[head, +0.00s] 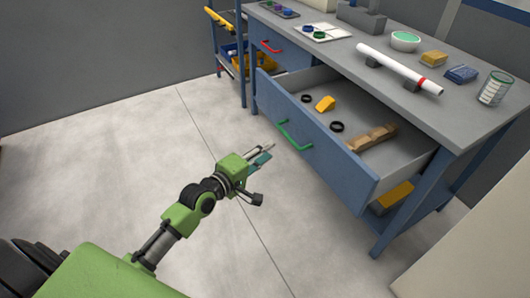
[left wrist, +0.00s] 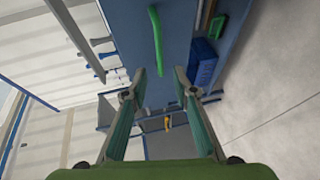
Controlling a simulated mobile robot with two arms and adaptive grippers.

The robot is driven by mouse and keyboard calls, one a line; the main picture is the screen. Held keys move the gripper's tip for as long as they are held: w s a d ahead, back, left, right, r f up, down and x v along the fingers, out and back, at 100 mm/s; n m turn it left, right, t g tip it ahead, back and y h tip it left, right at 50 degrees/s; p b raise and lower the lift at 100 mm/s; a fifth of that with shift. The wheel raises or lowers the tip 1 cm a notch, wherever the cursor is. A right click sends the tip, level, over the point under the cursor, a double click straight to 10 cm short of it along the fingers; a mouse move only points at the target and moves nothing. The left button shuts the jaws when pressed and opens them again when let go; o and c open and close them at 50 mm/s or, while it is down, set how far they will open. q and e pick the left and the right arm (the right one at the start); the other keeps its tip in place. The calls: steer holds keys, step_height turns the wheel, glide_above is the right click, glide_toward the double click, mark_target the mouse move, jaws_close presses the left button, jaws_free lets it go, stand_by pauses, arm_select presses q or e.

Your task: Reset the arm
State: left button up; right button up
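My left gripper (head: 266,154) is in front of the blue workbench, at the near side of the pulled-out drawer. Its fingers are apart and nothing is between them. It also shows open in the left wrist view (left wrist: 160,80). The open drawer (head: 330,153) has a green handle (head: 294,136), which lies a little to the right of my fingertips and apart from them in the head view. The green handle also shows above the fingers in the left wrist view (left wrist: 156,40). My right gripper is in neither view.
The drawer holds a yellow block (head: 325,103), black rings (head: 337,127) and a brown piece (head: 372,137). On the benchtop (head: 335,48) are a white pipe (head: 395,67) on dark supports, a green-lined bowl (head: 405,41) and a glass (head: 494,89). The floor left of my arm is clear.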

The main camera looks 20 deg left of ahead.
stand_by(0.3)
